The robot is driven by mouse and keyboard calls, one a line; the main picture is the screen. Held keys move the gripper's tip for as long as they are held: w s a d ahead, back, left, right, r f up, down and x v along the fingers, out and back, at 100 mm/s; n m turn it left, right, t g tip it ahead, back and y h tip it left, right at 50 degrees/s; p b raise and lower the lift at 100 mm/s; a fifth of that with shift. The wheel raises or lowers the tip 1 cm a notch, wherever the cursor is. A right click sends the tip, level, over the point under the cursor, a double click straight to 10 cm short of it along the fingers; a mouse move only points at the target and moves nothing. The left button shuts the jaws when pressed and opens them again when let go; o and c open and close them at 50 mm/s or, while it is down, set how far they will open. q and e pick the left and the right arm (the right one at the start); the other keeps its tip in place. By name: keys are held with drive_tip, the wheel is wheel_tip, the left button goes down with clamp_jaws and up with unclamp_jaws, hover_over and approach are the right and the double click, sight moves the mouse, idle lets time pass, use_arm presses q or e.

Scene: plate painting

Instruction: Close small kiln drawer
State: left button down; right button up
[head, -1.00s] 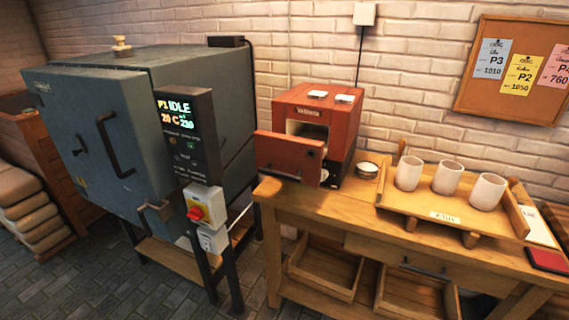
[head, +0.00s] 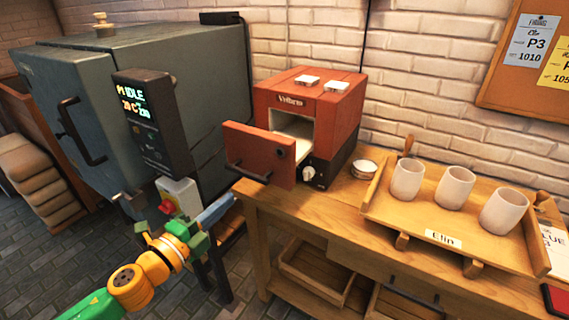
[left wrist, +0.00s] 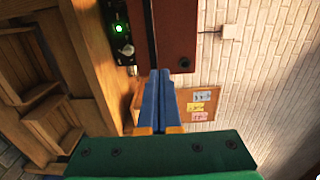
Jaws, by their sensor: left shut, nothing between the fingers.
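The small kiln (head: 335,110) is a red box on a black base, standing at the left end of the wooden bench. Its red drawer front (head: 262,148) stands out from the body, and the pale opening shows behind it. A dark handle (head: 248,173) runs low across the front. My left gripper (head: 222,207) is shut and empty, with blue fingers, below and left of the drawer front and apart from it in the head view. In the left wrist view the shut fingers (left wrist: 161,98) point toward a red panel (left wrist: 177,30) of the kiln. My right gripper is out of view.
A large grey kiln (head: 190,90) with a control panel (head: 150,120) stands at left. A small pale dish (head: 363,167) sits right of the small kiln. A wooden tray (head: 405,230) with three white cups fills the bench further right.

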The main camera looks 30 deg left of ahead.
use_arm(q)
drive_tip(key=d+r, duration=0.1)
approach(268, 162)
drive_tip(key=w+p, duration=0.2)
drive_tip(key=w, duration=0.3)
drive_tip(key=shift+w, duration=0.25)
drive_tip(key=shift+w+d+f, duration=0.15)
drive_tip(key=shift+w+f, duration=0.05)
drive_tip(key=shift+w, duration=0.55)
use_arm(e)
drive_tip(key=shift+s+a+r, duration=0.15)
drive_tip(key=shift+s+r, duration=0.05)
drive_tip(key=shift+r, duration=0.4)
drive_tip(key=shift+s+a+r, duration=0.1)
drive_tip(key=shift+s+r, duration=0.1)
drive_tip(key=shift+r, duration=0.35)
use_arm(q)
drive_tip(key=shift+s, duration=0.1)
